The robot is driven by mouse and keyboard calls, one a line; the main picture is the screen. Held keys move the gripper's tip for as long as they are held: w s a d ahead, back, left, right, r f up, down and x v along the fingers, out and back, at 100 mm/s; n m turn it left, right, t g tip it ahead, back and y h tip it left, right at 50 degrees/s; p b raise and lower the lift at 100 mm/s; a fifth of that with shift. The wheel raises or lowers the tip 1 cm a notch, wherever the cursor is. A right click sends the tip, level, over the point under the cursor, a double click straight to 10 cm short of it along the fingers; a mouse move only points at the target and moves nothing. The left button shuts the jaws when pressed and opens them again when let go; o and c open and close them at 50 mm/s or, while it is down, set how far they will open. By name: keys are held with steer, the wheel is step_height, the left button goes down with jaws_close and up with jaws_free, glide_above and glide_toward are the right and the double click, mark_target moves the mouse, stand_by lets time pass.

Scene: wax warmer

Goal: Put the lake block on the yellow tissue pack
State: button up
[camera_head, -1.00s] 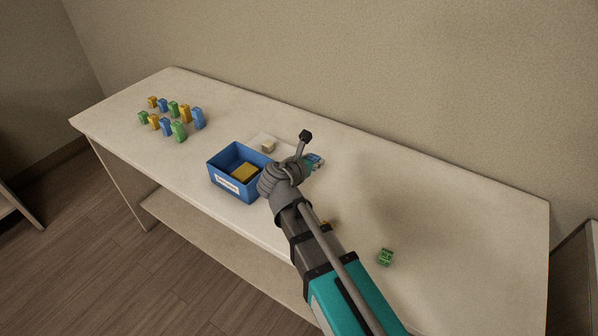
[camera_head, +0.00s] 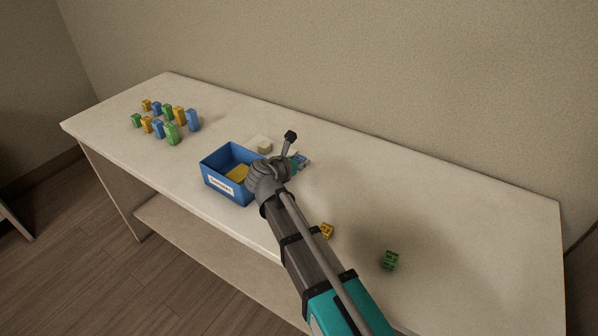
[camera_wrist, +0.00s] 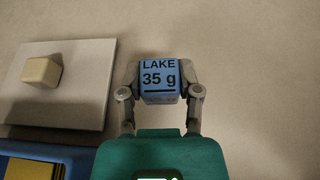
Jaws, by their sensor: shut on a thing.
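The lake block (camera_wrist: 160,78) is a blue block marked "LAKE 35 g". My gripper (camera_wrist: 159,84) is shut on it, one finger on each side, in the wrist view. In the head view the block (camera_head: 303,161) shows small beyond my wrist, to the right of the blue box. The yellow tissue pack (camera_head: 237,173) lies inside the blue box (camera_head: 218,186), partly hidden by the box wall and my arm. In the wrist view its yellow surface (camera_wrist: 22,169) shows at the bottom left corner, with the block up and to the right of it.
A pale plate (camera_wrist: 85,95) with a cream cube (camera_wrist: 42,72) lies behind the box. Several green, yellow and blue blocks (camera_head: 172,134) stand at the table's left. An orange block (camera_head: 327,231) and a green block (camera_head: 390,260) lie right of my arm. The table's right side is mostly clear.

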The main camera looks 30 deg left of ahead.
mark_target(298, 176)
steer(key=shift+w+a+f+b, duration=0.25)
steer(key=shift+a+f+b, duration=0.1)
steer(key=shift+f+b, duration=0.25)
step_height(298, 176, down, 3)
steer(key=b, duration=0.3)
steer(key=shift+f, duration=0.1)
steer(key=o, duration=1)
steer(key=shift+s+r, duration=0.1)
steer(key=shift+r, duration=0.2)
steer(key=p+v, duration=0.4)
steer(key=v, duration=0.7)
steer(key=shift+s+r+p, duration=0.1)
steer(key=shift+p, duration=0.25)
steer(key=shift+s, duration=0.3)
